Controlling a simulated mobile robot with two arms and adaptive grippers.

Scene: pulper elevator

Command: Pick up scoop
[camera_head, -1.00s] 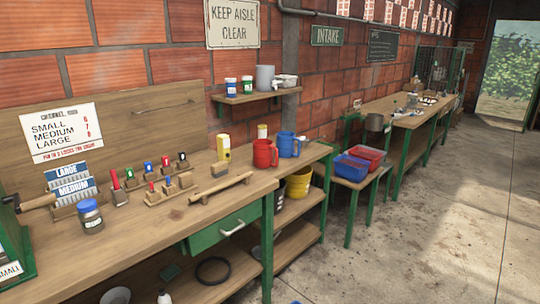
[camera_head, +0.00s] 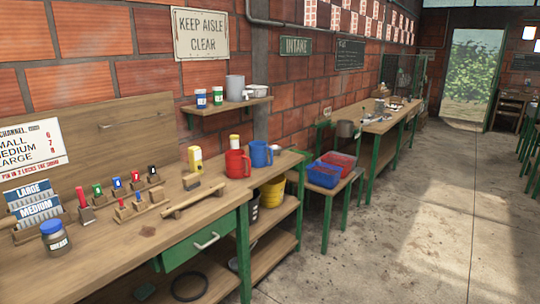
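I cannot pick out a scoop with certainty. Small items (camera_head: 385,107) on that table are also too small to name. A white rounded item (camera_head: 258,90) sits at the right end of the wall shelf, its kind unclear. Neither of my grippers is in view.
Red and blue bins (camera_head: 323,174) stand on a low stand. The concrete floor (camera_head: 420,220) to the right is clear towards the doorway.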

